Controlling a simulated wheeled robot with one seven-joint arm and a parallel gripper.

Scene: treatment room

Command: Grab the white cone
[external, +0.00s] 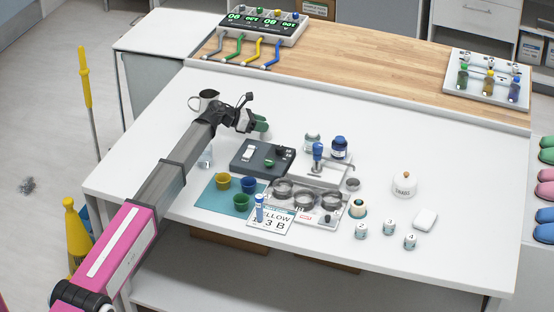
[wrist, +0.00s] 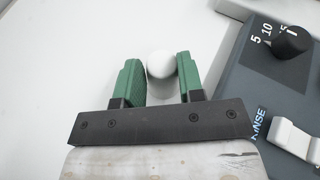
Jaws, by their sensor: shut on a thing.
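The white cone (wrist: 162,66) stands out in the wrist view as a smooth white shape with a rounded top. It sits between the two green fingers of my gripper (wrist: 160,78), which is shut on it. In the external view my gripper (external: 262,124) is over the white table, and a small pale part of the cone (external: 265,135) shows just below the green fingers. I cannot tell whether the cone touches the table.
A dark grey control box (external: 263,157) with a knob and white switch lies close by, at the right in the wrist view. Colored cups stand on a teal mat (external: 212,198).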

